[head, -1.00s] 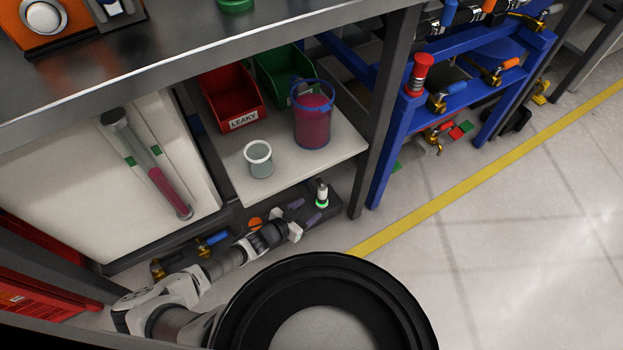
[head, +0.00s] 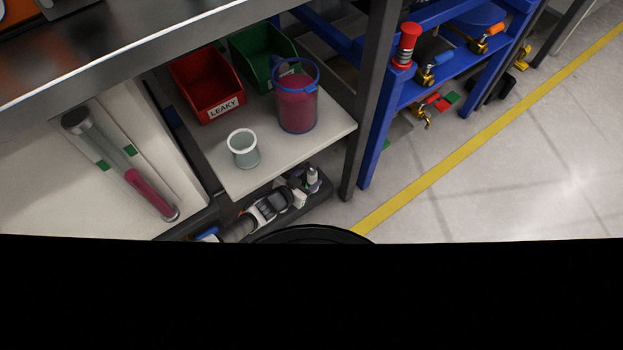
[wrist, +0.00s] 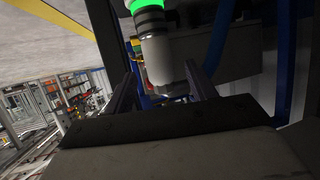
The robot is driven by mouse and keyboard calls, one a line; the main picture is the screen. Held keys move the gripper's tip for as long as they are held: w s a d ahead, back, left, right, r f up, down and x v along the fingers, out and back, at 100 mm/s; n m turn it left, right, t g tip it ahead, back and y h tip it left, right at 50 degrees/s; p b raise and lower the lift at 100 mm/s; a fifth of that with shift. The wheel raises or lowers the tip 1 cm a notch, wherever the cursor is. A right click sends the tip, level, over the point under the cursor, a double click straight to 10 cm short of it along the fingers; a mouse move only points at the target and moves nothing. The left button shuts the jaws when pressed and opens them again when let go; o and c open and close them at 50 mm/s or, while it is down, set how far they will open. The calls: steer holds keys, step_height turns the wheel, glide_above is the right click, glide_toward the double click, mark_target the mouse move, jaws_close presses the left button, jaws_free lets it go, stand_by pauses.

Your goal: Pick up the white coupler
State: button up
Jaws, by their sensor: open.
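The white coupler (head: 312,176) stands on a dark low surface below the shelf in the head view. In the wrist view the coupler (wrist: 156,58) is a white and grey cylinder with dark bands and a glowing green ring at the top edge. My gripper (head: 308,187) is right at the coupler in the head view. In the wrist view my gripper (wrist: 163,76) is open, with one dark finger on each side of the coupler. Whether either finger touches it, I cannot tell. The coupler's green base is hidden in the head view.
The white shelf (head: 270,165) above holds a clear cup (head: 243,150), a pink-filled blue-rimmed container (head: 297,105), a red bin (head: 203,85) and a green bin (head: 256,50). A dark post (head: 352,170) stands right of the coupler. Open floor lies further right.

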steer(key=b+x, duration=0.1)
steer(key=x, duration=0.3)
steer(key=shift+w+d+b, duration=0.25)
steer(key=shift+w+b, duration=0.1)
steer(key=c, duration=1.2)
